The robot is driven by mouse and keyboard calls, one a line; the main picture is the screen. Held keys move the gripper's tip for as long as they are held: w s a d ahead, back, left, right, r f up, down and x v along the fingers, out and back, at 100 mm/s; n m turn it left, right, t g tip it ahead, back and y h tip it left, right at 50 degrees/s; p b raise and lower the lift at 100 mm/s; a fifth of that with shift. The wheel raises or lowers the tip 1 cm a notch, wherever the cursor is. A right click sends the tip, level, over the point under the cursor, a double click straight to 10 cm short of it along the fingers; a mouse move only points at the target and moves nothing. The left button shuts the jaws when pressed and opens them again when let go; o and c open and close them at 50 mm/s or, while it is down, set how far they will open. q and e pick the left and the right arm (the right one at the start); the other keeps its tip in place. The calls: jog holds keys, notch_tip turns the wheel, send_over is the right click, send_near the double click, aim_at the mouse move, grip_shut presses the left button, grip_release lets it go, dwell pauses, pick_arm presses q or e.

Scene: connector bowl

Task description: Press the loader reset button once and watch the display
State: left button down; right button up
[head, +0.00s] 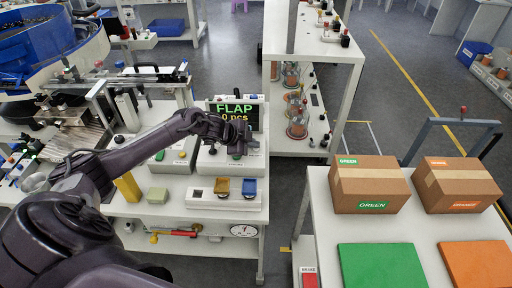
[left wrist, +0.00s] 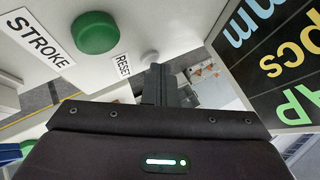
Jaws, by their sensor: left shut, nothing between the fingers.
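The display (head: 237,113) stands at the back of the left table and reads "FLAP" and "0 pcs" in the head view. In the left wrist view part of the display (left wrist: 275,50) fills the right side, with "mm" and "pcs" legible. The small pale reset button (left wrist: 150,57) sits beside its RESET label, next to a larger green button (left wrist: 95,33) labelled STROKE. My left gripper (left wrist: 156,70) is shut and empty, its tips close to the reset button. I cannot tell whether they touch it. In the head view the left gripper (head: 240,139) is just below the display. My right gripper is out of view.
A white box with yellow and blue trays (head: 224,193) is at the table's front. Other control boxes and machinery crowd the left table. The right table holds two cardboard boxes (head: 370,183) and green and orange mats (head: 383,265). Floor is clear between the tables.

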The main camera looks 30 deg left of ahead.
aim_at(253, 151)
pick_arm(q)
jog(key=shift+r+p, duration=0.85)
jog(key=shift+r, duration=0.05)
notch_tip(253, 151, up, 5)
jog(key=p, duration=0.4)
dwell(0.6)
